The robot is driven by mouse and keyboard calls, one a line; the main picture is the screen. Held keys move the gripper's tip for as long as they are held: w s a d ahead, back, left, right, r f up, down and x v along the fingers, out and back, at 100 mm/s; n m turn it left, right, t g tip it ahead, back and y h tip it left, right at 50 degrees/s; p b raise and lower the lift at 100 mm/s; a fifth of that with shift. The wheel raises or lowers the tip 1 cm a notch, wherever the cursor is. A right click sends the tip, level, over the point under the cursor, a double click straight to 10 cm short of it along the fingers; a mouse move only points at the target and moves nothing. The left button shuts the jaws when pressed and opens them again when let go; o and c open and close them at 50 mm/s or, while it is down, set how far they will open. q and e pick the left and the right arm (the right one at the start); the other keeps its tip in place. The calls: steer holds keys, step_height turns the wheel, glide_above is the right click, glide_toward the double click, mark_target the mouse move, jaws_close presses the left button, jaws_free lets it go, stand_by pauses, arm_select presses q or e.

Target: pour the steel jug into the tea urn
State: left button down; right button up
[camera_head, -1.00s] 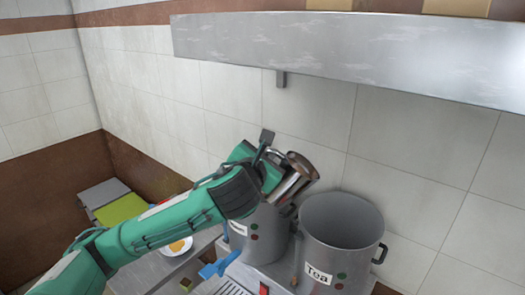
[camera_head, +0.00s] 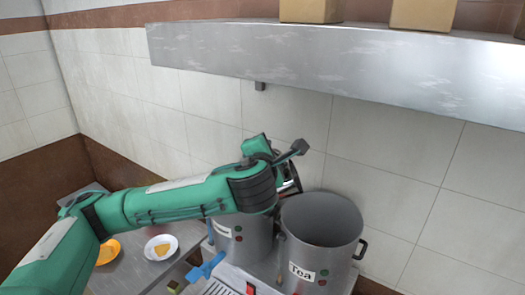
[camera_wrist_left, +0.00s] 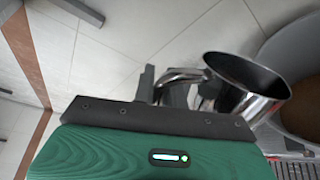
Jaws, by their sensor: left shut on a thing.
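The tea urn (camera_head: 322,245) is a tall open grey pot with a "Tea" label, at the lower right of the head view. In the left wrist view its rim (camera_wrist_left: 262,62) shows at the right, with brown inside. My left gripper (camera_wrist_left: 165,90) is shut on the handle of the shiny steel jug (camera_wrist_left: 250,88). The jug is tilted, with its mouth beside the urn's rim in the wrist view. In the head view the jug is mostly hidden behind my left wrist, above and left of the urn's opening. My right gripper is not in view.
A second grey pot (camera_head: 246,243) stands just left of the tea urn, under my left arm. A white plate (camera_head: 161,247) and an orange plate (camera_head: 107,252) lie on the counter. A metal shelf (camera_head: 330,72) runs above.

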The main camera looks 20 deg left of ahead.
arm_select(q)
steer(key=shift+w+d+r+m+y, duration=0.1)
steer(key=shift+w+d+m+y, duration=0.1)
steer(key=shift+d+m, duration=0.35)
steer(key=shift+w+d+r+m+y, duration=0.1)
steer(key=shift+w+d+m, duration=0.25)
steer(key=shift+d, duration=0.35)
steer(key=shift+w+d+r+m+y, duration=0.1)
steer(key=shift+d+m, duration=0.4)
steer(key=shift+d, duration=0.1)
steer(key=w+d+m+g+y, duration=0.1)
steer(key=w+d+m, duration=0.1)
steer(key=d, duration=0.4)
steer(key=shift+m, duration=0.9)
stand_by(0.5)
